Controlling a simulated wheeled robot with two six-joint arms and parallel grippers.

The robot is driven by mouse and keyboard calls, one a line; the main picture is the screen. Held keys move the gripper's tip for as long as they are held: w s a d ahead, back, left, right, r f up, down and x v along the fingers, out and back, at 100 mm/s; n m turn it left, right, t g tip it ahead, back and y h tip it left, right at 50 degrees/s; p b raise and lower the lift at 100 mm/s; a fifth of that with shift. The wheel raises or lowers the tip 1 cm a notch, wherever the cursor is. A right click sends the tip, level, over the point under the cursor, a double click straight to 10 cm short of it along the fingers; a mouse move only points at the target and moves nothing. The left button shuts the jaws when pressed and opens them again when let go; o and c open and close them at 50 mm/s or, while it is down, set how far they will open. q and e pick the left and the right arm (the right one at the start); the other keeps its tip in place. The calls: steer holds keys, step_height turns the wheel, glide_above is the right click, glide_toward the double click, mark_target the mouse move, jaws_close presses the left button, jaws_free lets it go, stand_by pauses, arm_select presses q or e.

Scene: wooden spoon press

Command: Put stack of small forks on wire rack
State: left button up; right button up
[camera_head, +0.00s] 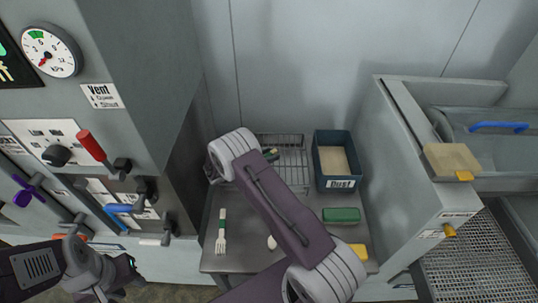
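A pale fork-shaped piece with a green band (221,232) lies on the left of the grey metal table, tines toward the front. I cannot tell whether it is one fork or a stack. The wire rack (292,160) stands at the back of the table, partly covered by my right arm. A small tan and dark item (270,154) shows at the rack, too small to identify. My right arm crosses the middle of the view, and its gripper is hidden. My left gripper (122,275) is at the lower left, away from the table; its fingers are unclear.
A dark blue bin marked Dust (337,184) stands right of the rack. A green block (341,215), a yellow piece (360,251) and a small pale piece (272,242) lie on the table (210,262). Machine panels with levers (92,147) flank the left; a grey cabinet (400,160) borders the right.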

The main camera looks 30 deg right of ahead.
steer(key=shift+r, duration=0.25)
steer(key=v, duration=0.7)
steer(key=shift+a, duration=0.2)
